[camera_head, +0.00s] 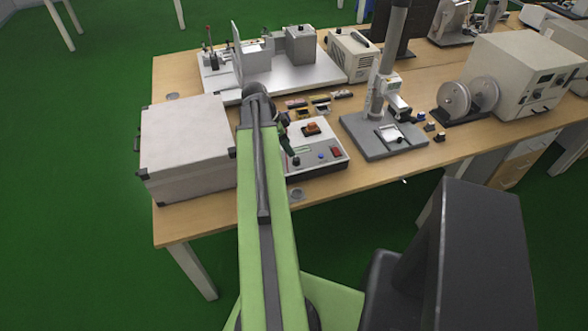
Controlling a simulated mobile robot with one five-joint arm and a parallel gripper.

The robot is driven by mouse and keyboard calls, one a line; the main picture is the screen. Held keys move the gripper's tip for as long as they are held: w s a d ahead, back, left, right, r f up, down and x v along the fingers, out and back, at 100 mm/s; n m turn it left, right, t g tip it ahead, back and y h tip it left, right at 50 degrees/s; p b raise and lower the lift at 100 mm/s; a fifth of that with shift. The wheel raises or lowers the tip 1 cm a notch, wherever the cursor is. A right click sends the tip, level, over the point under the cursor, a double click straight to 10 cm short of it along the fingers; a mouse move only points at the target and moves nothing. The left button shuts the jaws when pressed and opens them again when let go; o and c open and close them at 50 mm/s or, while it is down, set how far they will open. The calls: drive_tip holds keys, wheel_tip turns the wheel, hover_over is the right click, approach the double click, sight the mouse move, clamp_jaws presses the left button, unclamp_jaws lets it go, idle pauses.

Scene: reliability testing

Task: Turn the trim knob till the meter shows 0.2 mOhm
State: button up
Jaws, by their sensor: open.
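A light-grey instrument box (330,158) with a dark front edge sits near the front of the wooden table. An orange-red part (312,128) stands on its top. A small blue knob (321,156), a dark round knob (296,162) and a red part (336,151) are on its panel. I cannot tell which one is the trim knob. No meter reading is legible. My gripper (286,128) is a small dark shape at the box's left side, partly hidden by my green arm. Its fingers are hard to make out, and I see nothing held. Any contact with a knob is unclear.
A large grey case (187,146) stands left of my arm. A microscope-like stand (382,133) is right of the box, with small knobbed blocks (430,127) beyond it. A metal-plated fixture (285,72) stands behind. A strip of table (340,185) in front is clear.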

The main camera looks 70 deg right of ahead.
sight(296, 159)
drive_tip(key=b+x, duration=0.5)
drive_tip(key=x, duration=0.2)
drive_tip(key=shift+f, duration=0.35)
clamp_jaws()
drive_tip(key=shift+a, duration=0.1)
